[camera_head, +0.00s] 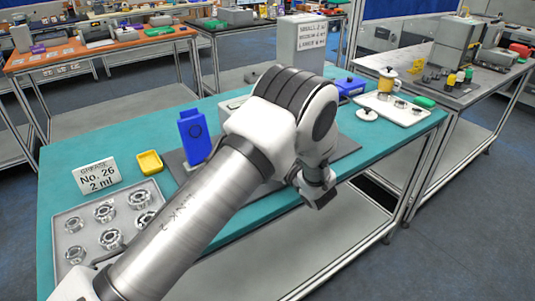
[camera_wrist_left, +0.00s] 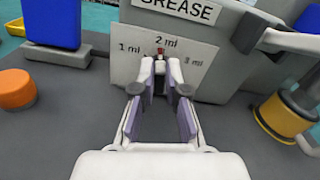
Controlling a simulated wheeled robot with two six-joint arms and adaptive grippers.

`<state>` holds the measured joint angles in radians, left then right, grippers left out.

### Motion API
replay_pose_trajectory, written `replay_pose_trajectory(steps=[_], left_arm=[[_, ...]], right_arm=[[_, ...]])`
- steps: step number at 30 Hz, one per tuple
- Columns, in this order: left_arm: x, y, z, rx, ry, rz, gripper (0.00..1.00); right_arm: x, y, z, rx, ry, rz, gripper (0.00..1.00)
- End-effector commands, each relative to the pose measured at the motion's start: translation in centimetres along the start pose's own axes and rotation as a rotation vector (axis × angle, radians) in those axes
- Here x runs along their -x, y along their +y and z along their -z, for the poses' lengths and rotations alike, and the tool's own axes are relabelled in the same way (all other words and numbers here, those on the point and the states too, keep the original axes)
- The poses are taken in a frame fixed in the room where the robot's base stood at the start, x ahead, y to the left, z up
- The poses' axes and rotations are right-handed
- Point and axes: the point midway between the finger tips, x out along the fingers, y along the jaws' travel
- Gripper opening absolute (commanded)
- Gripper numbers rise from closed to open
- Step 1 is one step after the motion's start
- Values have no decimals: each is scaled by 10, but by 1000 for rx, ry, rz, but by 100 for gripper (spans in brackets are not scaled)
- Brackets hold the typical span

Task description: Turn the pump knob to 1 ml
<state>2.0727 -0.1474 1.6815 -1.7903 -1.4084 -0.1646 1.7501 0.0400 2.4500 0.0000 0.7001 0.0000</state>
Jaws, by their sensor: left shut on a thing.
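In the left wrist view, the pump's grey dial panel (camera_wrist_left: 120,68) carries the marks 1 ml, 2 ml and 3 ml under a GREASE label (camera_wrist_left: 181,10). The small knob (camera_wrist_left: 160,51), with a red tip, shows just below the 2 ml mark. My left gripper (camera_wrist_left: 161,62) reaches the panel with its fingertips close together on the knob, shut on it. The fingertips hide most of the knob. In the head view my left arm covers most of the pump, and the gripper's fingers cannot be made out. My right gripper is not in view.
A blue part (camera_head: 195,136) stands left of my arm. A yellow bin (camera_head: 150,162), a "No. 26 2 ml" sign (camera_head: 98,178) and a tray of bearings (camera_head: 75,214) lie on the left. An orange cap (camera_wrist_left: 16,89) and a yellow-banded cylinder (camera_wrist_left: 283,116) flank the gripper.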

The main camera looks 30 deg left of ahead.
Motion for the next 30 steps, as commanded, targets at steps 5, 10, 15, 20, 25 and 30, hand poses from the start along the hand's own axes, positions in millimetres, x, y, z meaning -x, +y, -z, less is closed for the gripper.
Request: replay_pose_trajectory(steps=[5, 10, 15, 20, 25, 30], left_arm=[[0, 3, 8, 157, -2, 1, 0], [0, 5, 9, 320, -2, 1, 0], [0, 7, 10, 480, -3, 1, 0], [0, 8, 10, 618, -2, 2, 0], [0, 9, 9, 736, -2, 2, 0], [0, 9, 7, 816, -1, 2, 0]], right_arm=[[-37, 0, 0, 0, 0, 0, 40], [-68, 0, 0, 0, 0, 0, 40], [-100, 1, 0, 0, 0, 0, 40], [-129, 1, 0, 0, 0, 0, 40], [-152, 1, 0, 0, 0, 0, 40], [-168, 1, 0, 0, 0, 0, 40]])
